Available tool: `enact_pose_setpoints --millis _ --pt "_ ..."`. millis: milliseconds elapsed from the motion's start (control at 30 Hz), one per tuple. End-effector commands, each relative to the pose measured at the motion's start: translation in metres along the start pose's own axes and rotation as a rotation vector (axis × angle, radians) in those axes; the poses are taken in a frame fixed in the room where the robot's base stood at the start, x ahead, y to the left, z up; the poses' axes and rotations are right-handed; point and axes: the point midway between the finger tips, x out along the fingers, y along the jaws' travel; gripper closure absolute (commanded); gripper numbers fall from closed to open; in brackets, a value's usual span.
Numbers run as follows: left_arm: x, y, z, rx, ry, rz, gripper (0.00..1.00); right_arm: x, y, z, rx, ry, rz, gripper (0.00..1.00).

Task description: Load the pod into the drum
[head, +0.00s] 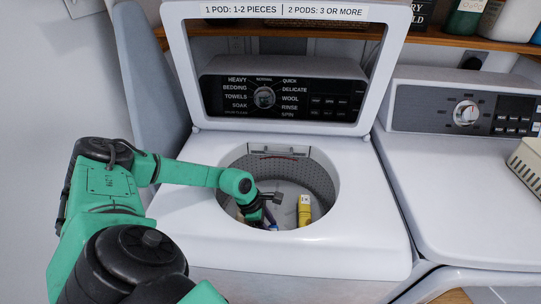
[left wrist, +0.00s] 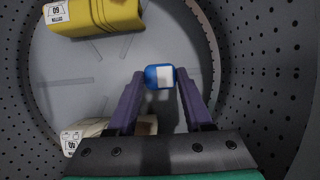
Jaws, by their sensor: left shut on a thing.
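My left gripper (head: 270,215) reaches down through the open lid into the washer drum (head: 322,185). In the left wrist view, my left gripper (left wrist: 160,80) is shut on a small blue and white pod (left wrist: 160,77), held between its two purple fingertips. The perforated drum wall (left wrist: 258,70) surrounds it. In the head view, the pod is mostly hidden by the gripper, with a bit of blue showing. My right gripper is not in view.
A yellow labelled item (head: 305,210) lies in the drum, also seen in the left wrist view (left wrist: 95,17). A pale item with a label (left wrist: 90,130) lies beside the left finger. The raised lid (head: 285,127) stands behind the opening. The dryer (head: 450,190) is at right.

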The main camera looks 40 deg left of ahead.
Motion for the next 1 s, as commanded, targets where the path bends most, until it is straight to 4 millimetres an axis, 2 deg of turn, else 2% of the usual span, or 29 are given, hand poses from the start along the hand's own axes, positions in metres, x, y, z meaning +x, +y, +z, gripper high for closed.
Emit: enact_pose_setpoints --millis 667,700,733,767,1000 --pt "0.01 0.001 -0.005 -0.001 0.0 0.001 1.0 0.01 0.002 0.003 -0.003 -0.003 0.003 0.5" --pt "0.01 0.001 -0.005 -0.001 0.0 0.001 0.38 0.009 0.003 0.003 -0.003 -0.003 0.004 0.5" --pt "0.01 0.001 -0.005 -0.001 0.0 0.001 0.26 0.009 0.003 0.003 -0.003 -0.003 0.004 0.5" --pt "0.01 0.001 -0.004 -0.001 0.0 0.001 0.19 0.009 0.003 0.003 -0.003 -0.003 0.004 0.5" --pt "0.01 0.001 -0.004 -0.001 0.0 0.001 0.19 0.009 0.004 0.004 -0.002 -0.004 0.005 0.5"
